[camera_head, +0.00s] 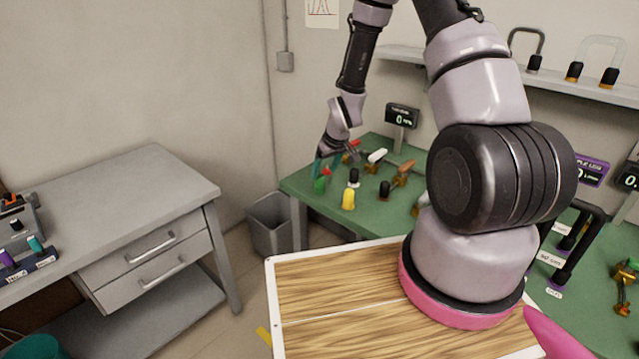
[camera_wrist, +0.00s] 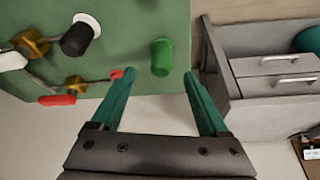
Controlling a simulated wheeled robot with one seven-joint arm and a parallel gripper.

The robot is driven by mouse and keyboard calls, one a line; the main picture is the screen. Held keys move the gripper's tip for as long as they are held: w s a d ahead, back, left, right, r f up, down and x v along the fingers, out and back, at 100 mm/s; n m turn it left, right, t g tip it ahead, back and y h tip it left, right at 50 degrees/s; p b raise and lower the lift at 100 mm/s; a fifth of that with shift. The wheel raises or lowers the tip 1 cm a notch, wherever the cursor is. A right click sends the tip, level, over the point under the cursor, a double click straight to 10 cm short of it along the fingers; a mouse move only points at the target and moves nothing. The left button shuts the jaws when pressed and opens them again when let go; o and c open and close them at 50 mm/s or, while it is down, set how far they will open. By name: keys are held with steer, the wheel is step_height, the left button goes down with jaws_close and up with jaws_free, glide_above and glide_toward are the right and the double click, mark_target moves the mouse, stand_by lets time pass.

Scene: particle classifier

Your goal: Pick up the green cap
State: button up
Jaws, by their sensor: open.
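The green cap (camera_wrist: 162,57) stands on the green tabletop (camera_wrist: 150,20), close to its edge. In the wrist view it lies ahead of my gripper (camera_wrist: 160,74), between the lines of its two teal fingers. The fingers are spread apart with nothing between them. In the head view the green cap (camera_head: 320,185) shows at the left corner of the green table, just below my gripper (camera_head: 327,164). I cannot tell the exact height of the fingertips over the cap.
A yellow cap (camera_head: 348,200) and black caps (camera_head: 385,188) stand nearby on the table. Valves with red (camera_wrist: 57,100) and white handles lie to the left in the wrist view. A grey bin (camera_head: 270,222) stands below the table's edge, and a grey drawer desk (camera_head: 150,215) is at left.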

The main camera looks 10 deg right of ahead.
mark_target(320, 177)
steer(key=shift+a+x, duration=0.1)
steer(key=shift+x, duration=1.25)
steer(key=shift+a+x, duration=0.15)
steer(key=shift+x, duration=1.2)
steer(key=shift+w+r, duration=0.15)
steer(key=shift+w, duration=0.05)
jaws_close()
